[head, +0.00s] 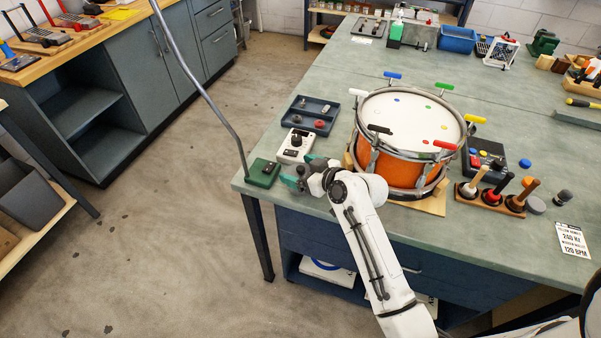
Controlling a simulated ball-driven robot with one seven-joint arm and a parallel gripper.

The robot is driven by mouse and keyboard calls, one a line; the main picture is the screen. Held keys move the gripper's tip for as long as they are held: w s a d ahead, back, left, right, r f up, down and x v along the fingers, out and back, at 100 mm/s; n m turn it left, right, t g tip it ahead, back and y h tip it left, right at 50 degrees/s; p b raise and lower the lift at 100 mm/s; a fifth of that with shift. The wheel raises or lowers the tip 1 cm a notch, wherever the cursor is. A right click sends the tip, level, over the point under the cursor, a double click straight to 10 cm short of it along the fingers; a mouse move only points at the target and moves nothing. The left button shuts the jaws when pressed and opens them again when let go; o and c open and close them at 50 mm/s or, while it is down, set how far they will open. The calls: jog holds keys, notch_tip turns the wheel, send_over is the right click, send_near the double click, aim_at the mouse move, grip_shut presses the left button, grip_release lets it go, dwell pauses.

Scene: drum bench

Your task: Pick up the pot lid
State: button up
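I cannot make out a pot lid in the head view. A large orange drum (402,173) with a white head and colored tuning handles stands on the green bench (465,222). My gripper (297,169) is at the bench's near left corner, left of the drum. Its teal fingers are spread apart and point left, with nothing visible held between them. A green box (263,172) with a dark knob lies just left of the fingers, and a white box with a black knob (294,146) stands just behind them. My wrist hides part of the drum's left base.
A dark tray (311,108) with small parts lies behind the white box. Mallets in a wooden rack (491,196), a dark button box (485,153) and a printed card (573,240) are right of the drum. A bent grey rod (205,95) rises left of the bench.

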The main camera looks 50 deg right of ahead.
jog(key=c, duration=0.5)
